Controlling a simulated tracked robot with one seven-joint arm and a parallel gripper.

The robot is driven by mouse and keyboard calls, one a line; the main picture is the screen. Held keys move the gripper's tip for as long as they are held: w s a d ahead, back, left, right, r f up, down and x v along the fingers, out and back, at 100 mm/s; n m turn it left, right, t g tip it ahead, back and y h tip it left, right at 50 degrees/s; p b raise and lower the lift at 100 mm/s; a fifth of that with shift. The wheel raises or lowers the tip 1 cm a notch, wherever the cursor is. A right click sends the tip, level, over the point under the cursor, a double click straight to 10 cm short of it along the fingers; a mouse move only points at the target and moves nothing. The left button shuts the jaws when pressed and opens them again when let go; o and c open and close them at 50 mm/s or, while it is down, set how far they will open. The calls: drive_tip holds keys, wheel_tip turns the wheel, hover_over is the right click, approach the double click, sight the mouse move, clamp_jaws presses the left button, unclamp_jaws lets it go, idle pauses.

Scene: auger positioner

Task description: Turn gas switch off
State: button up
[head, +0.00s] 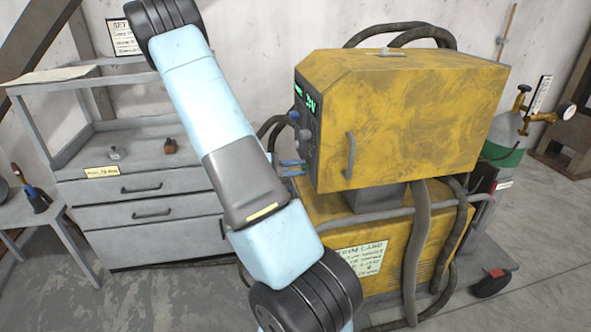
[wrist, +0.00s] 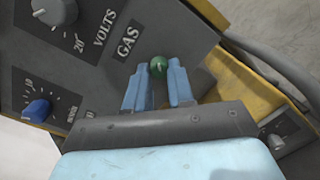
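The gas switch (wrist: 159,68) shows in the wrist view as a small green round knob below the white GAS label (wrist: 127,44) on the dark panel. My gripper (wrist: 159,70) has one blue finger on each side of the knob, and the gap between them is about the knob's width. The fingers look closed on it, though the contact itself is hard to see. In the head view my gripper (head: 291,167) is at the lower part of the yellow machine's (head: 410,110) front panel, and the switch cannot be made out there.
A grey VOLTS knob (wrist: 55,12) and a blue knob (wrist: 37,110) sit left of the switch. A handle (head: 349,155) stands out from the machine's side. Hoses (head: 420,250) hang below. A grey drawer cabinet (head: 150,205) stands left, a gas cylinder (head: 505,130) right.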

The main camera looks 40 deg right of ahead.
clamp_jaws()
drive_tip(key=shift+n, duration=0.3)
drive_tip(key=n+h, duration=0.1)
drive_tip(key=n, duration=0.8)
drive_tip(key=n+t, duration=0.1)
drive_tip(key=n, duration=0.8)
drive_tip(key=shift+f+h, duration=0.1)
drive_tip(key=shift+h, duration=0.3)
drive_tip(key=shift+a+n, duration=0.1)
drive_tip(key=shift+n, duration=0.3)
drive_tip(key=shift+o, duration=1.2)
unclamp_jaws()
drive_tip(key=o, duration=0.3)
drive_tip(key=shift+s, duration=0.1)
